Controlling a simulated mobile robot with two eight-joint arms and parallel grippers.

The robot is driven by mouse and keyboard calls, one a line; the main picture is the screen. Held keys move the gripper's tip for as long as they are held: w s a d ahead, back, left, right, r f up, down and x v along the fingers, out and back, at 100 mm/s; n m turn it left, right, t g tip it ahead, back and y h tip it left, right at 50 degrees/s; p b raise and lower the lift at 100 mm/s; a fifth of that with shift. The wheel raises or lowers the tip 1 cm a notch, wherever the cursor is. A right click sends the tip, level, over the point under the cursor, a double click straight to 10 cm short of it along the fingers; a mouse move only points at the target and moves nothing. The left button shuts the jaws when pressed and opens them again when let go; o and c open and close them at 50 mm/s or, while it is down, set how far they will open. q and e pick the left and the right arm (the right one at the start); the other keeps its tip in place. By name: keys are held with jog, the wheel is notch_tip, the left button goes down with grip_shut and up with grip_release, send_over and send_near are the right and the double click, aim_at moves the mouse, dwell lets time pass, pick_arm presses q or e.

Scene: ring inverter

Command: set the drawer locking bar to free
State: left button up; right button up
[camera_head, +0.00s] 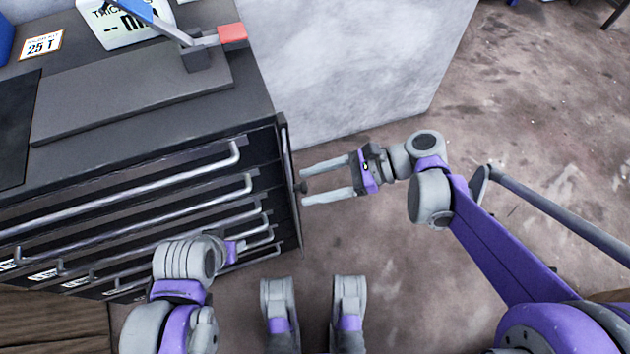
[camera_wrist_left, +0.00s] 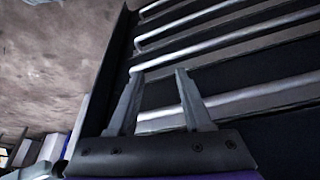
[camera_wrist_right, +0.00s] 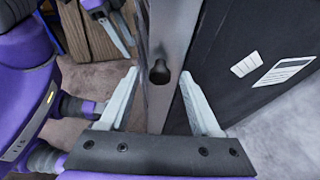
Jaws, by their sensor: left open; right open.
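The drawer locking bar (camera_head: 287,165) is a narrow dark upright strip along the right front edge of the drawer cabinet. Its small dark knob (camera_head: 301,187) sticks out from it. In the right wrist view the knob (camera_wrist_right: 160,72) shows on the grey face of the bar (camera_wrist_right: 170,35). My right gripper (camera_head: 304,186) is open, with one fingertip on each side of the knob and a gap to both. My left gripper (camera_wrist_left: 160,75) is open in front of the drawer handles; its fingers are mostly hidden in the head view.
The cabinet (camera_head: 120,130) has several drawers with long metal handles (camera_head: 150,190). A grey vise-like tool with a red end (camera_head: 232,33) and a white container (camera_head: 125,20) stand on top. A pale block (camera_head: 370,70) stands behind.

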grip_shut()
jog(key=shift+w, duration=0.1)
dwell(0.3)
jog(key=shift+w+d+n+g+h+p, duration=0.1)
jog(key=shift+w+n+g+h, duration=0.3)
jog(key=shift+n+g, duration=0.65)
jog(key=shift+w+d+n+g+h+p, duration=0.1)
jog(key=shift+w+n+g+h, duration=0.35)
jog(key=shift+n+g, duration=0.6)
jog(key=shift+w+d+n+g+h+p, duration=0.1)
jog(key=shift+w+n+g+h, duration=0.3)
jog(key=shift+n+g, duration=0.6)
jog(key=shift+w, duration=0.15)
grip_release()
